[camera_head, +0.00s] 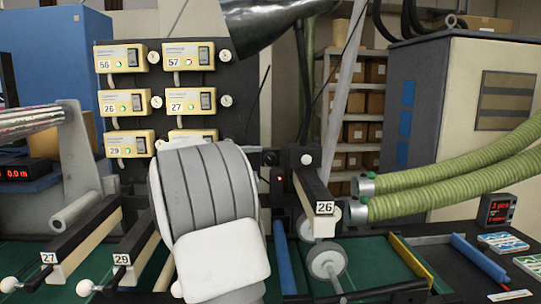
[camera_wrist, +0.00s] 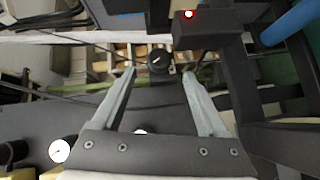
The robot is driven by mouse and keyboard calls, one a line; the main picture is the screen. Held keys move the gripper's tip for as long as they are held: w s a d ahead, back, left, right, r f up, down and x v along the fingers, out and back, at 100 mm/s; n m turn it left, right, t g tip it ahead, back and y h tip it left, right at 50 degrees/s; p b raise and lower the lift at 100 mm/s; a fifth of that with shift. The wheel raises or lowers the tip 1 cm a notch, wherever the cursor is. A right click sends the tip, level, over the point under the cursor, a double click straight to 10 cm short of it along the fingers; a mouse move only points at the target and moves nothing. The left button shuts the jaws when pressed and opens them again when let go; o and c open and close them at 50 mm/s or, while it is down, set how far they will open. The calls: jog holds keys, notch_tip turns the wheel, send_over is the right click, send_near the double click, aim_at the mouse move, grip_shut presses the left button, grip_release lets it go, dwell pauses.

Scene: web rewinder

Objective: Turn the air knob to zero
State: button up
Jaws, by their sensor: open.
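A black round knob (camera_wrist: 160,62) with a short white pointer mark shows in the wrist view, and I take it to be the air knob. It lies between and just past the tips of my gripper (camera_wrist: 158,74). The two pale grey fingers are spread wide, with a gap on each side of the knob and nothing held. In the head view a small dark round part (camera_head: 270,157) beside my arm may be the same knob. My grey and white arm fills the middle there and hides the gripper. The scale around the knob is too small to read.
A dark box with a red light (camera_wrist: 188,14) sits beside the knob. A white-faced gauge (camera_wrist: 59,150) is at lower left of the wrist view. In the head view, yellow switch boxes (camera_head: 127,103) cover the panel left, and green hoses (camera_head: 455,170) run right.

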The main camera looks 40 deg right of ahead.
aim_at(268, 160)
jog(key=d, duration=0.2)
jog(key=d+p, duration=0.1)
jog(key=d, duration=0.2)
jog(key=d+f+p, duration=0.1)
jog(key=d, duration=0.2)
jog(key=shift+w+d, duration=0.15)
jog(key=shift+w, duration=0.25)
grip_shut()
